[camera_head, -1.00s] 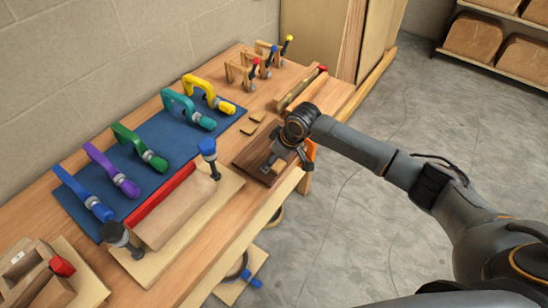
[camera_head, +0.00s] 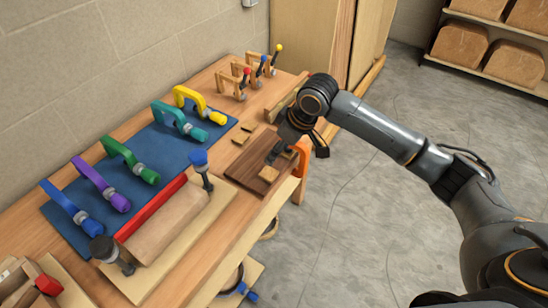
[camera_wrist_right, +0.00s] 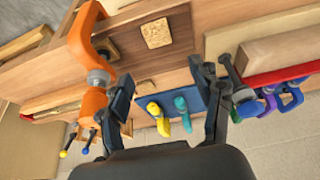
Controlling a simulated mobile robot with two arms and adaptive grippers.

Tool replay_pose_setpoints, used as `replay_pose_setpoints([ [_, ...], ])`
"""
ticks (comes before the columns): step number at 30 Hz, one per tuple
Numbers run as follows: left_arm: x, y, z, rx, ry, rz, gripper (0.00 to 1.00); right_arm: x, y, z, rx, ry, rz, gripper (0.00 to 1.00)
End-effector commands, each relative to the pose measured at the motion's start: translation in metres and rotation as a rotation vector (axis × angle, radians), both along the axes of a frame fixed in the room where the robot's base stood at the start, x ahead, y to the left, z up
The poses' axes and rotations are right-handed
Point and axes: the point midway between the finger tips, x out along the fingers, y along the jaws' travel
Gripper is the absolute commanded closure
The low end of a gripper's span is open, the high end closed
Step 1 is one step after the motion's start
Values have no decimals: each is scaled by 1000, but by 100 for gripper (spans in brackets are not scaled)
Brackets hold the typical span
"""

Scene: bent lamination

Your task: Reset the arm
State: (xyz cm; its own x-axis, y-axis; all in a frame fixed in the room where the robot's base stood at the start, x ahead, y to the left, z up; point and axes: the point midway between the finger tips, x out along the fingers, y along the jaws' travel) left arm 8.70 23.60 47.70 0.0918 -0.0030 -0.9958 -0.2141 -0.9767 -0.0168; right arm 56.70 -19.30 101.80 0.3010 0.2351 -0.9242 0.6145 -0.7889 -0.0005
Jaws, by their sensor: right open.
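My right gripper (camera_head: 283,152) hovers above the dark wooden board (camera_head: 238,172) near the front edge of the workbench. It is open and empty; in the right wrist view its two fingers (camera_wrist_right: 164,85) are spread apart with nothing between them. A small tan block (camera_head: 268,173) lies on the dark board, apart from the fingers; it also shows in the right wrist view (camera_wrist_right: 156,33). An orange clamp (camera_head: 304,154) stands at the board's right end, close beside the gripper, and shows large in the wrist view (camera_wrist_right: 84,42). My left gripper is not in view.
A blue mat (camera_head: 70,228) holds several coloured clamps. A wooden form with a red strip (camera_head: 150,208) and two upright clamps sits in front of it. Small toggle clamps (camera_head: 262,66) stand at the back. Open floor (camera_head: 350,225) lies right of the bench.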

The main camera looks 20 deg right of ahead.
Motion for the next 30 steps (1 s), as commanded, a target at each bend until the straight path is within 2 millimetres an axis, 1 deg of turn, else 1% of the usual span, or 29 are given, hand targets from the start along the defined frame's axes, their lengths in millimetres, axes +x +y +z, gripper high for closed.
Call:
replay_pose_setpoints([
  [3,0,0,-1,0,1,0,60,-2,-2,6,-1,-1,1,35],
  [6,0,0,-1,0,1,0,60,-3,-2,8,-1,-1,1,35],
  [17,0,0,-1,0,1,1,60,-2,-2,8,0,0,1,35],
  [20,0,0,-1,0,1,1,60,-6,2,3,2,2,7,35],
  [23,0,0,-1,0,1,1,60,-19,16,-12,9,6,29,35],
  [25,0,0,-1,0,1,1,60,-36,33,-28,20,4,49,35],
  [27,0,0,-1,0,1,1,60,-58,50,-46,37,2,65,35],
  [29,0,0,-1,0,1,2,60,-77,63,-59,55,-6,64,35],
  [30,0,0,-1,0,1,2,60,-90,70,-66,67,-12,58,35],
])
